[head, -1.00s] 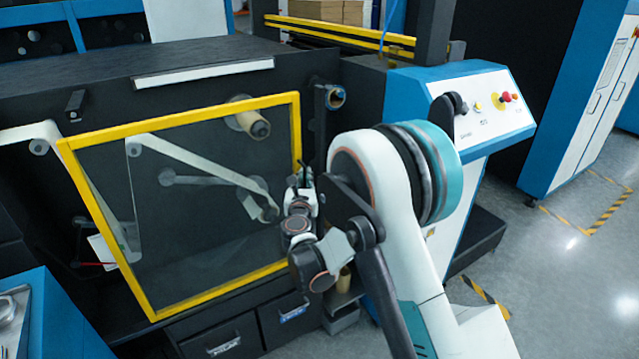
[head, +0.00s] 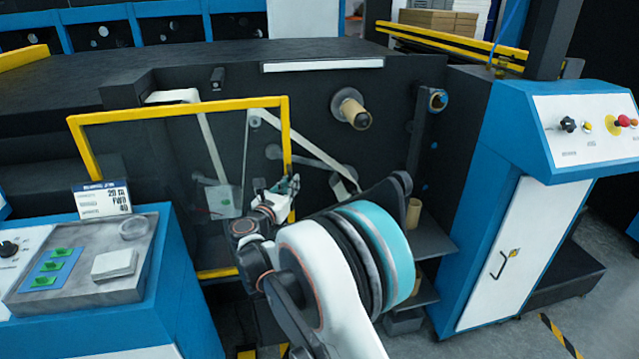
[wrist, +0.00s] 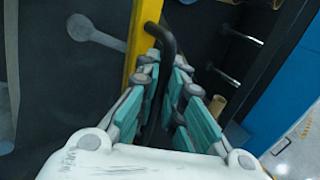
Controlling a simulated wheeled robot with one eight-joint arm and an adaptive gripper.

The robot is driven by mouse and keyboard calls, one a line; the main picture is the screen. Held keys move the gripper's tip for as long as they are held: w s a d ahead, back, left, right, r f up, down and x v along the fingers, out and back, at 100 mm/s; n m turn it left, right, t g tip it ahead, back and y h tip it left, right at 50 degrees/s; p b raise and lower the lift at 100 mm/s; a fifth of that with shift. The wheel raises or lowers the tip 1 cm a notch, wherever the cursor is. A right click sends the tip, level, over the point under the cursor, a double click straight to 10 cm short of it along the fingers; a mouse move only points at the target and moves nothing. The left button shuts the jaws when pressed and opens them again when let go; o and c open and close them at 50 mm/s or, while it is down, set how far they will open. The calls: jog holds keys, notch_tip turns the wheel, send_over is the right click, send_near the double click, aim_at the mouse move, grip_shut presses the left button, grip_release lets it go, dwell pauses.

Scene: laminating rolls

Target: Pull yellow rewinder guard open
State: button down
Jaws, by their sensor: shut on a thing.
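The yellow rewinder guard (head: 183,111) is a clear panel in a yellow frame. In the head view it is swung out from the dark machine face, its handle edge upright near the middle. The wrist view shows that yellow edge (wrist: 143,45) with a black bent bar handle (wrist: 168,48) on it. My gripper (head: 287,187) is at this edge, and in the wrist view its teal-padded fingers (wrist: 167,80) are closed around the handle. My arm hides the guard's lower right part in the head view.
A blue console (head: 120,325) with a grey tray top stands at the front left, close to the guard's lower left. A blue-and-white control cabinet (head: 520,230) stands at the right. Rolls, including a brown core (head: 355,115), show on the uncovered machine face.

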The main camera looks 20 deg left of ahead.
jog(key=shift+s+a, duration=0.8)
jog(key=shift+a, duration=0.35)
jog(key=shift+s+a, duration=0.75)
jog(key=shift+a, duration=0.35)
jog(key=c, duration=2)
grip_release()
jog(key=s, duration=1.2)
